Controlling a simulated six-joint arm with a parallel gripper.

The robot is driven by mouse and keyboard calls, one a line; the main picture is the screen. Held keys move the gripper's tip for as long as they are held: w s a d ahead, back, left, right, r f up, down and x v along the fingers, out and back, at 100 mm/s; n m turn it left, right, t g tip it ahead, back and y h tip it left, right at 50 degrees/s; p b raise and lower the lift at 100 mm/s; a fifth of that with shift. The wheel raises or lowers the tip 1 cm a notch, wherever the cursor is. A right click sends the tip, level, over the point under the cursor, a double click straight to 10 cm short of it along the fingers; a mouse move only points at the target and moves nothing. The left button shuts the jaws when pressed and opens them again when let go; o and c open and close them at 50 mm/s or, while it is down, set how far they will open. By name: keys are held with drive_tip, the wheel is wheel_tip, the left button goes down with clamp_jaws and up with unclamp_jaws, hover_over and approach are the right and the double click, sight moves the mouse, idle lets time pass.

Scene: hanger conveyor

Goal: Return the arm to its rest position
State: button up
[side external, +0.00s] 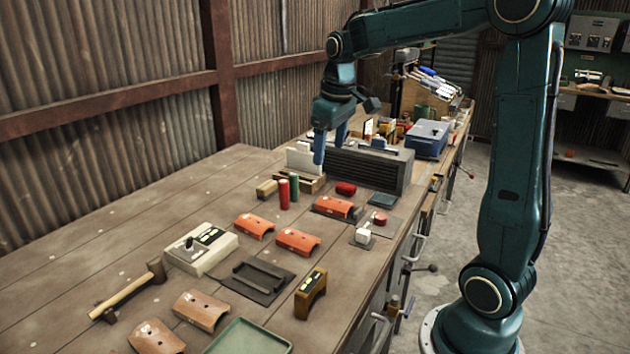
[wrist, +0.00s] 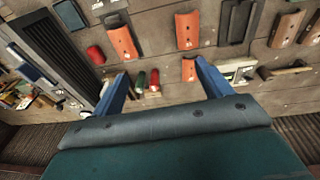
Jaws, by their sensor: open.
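My gripper (side external: 331,146) hangs below the raised arm over the far part of the workbench (side external: 130,222), in front of the corrugated wall. Its two blue fingers are spread apart with nothing between them. In the wrist view my gripper (wrist: 162,72) also shows its fingers wide apart. A red cylinder (side external: 284,194) and a green cylinder (side external: 295,187) stand on the bench below. They show between and beyond the fingertips in the wrist view, apart from them. In the side view one finger overlaps a dark ribbed box (side external: 370,172); I cannot tell the gap.
Several orange curved pieces (side external: 298,241) lie on the bench. A blue case (side external: 427,138) stands behind the ribbed box. The left bench area is mostly clear.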

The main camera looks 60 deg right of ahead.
drive_tip(key=s+a+t, duration=0.4)
drive_tip(key=s+a, duration=1.1)
drive_tip(key=s, duration=0.3)
drive_tip(key=shift+a+f+y, duration=0.15)
drive_tip(key=shift+f+y, duration=0.25)
drive_tip(key=shift+f, duration=0.05)
